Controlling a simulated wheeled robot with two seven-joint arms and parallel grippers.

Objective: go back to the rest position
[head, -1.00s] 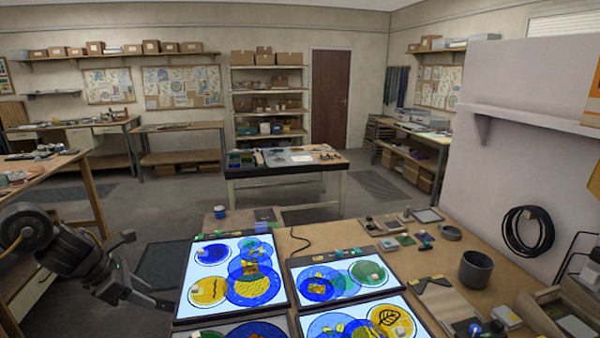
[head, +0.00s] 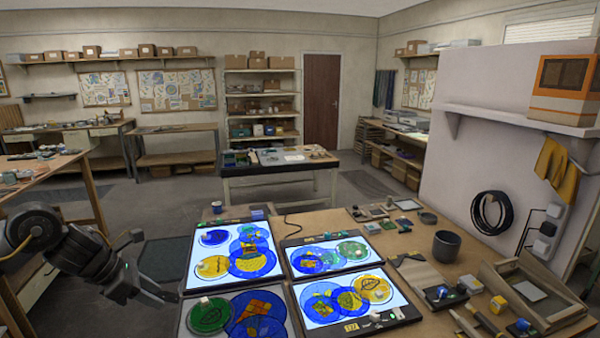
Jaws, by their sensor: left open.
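My left gripper (head: 150,290) is at the left in the head view, beside the left edge of the lit panels and apart from them. Its fingers are open, with nothing seen between them. My left arm comes in from the left edge, over the floor in front of the bench. My right gripper does not show. Lit panels with blue, yellow and green glass discs lie on the bench: a back left one (head: 198,268), a right one (head: 368,262), a front right one (head: 400,296) and a dimmer front left one.
The wooden bench (head: 400,240) carries a dark cup (head: 446,246), a wooden tray (head: 572,311) and small tools at right. A blue cup (head: 217,207) stands at its back left. Another table (head: 45,176) stands at far left. Open floor lies between.

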